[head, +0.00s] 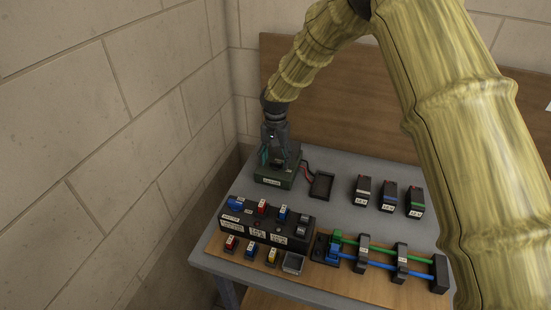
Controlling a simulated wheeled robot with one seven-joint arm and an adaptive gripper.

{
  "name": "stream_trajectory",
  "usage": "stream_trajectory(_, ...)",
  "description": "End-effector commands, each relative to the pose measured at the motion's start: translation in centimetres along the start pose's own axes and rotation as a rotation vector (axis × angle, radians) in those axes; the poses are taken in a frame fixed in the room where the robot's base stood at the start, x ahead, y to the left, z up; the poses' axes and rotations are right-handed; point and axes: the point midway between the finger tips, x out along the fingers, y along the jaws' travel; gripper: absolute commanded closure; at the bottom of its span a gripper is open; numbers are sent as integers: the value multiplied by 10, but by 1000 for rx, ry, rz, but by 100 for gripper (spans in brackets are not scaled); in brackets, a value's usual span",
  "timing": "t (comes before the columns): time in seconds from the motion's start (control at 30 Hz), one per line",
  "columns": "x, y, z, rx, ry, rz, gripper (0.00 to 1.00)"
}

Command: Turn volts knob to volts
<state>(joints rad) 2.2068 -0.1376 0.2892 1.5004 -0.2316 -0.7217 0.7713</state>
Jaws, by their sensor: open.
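A dark green box (273,178) with a small white label on its front stands at the back left of the grey table; red and dark leads run from its right side. It looks like a meter, but I cannot read the label. My gripper (276,158) points down right over the top of this box and is open. It hides most of the box's top, so no volts knob or its setting can be made out. I cannot tell whether the fingers touch anything.
A small black tray (321,185) sits right of the box. Several labelled black blocks (388,198) stand further right. In front are a black panel with coloured switches (267,226) and green and blue tubes (385,255). Walls close in at left and back.

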Motion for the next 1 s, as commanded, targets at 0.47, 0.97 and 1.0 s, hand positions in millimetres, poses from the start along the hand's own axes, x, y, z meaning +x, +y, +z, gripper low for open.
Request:
stream_trajectory(0.47, 12, 0, -1, 0, 0, 0, 39)
stream_trajectory(0.97, 12, 0, -1, -5, 0, 0, 85)
stream_trajectory(1.0, 12, 0, -1, -10, 0, 0, 85)
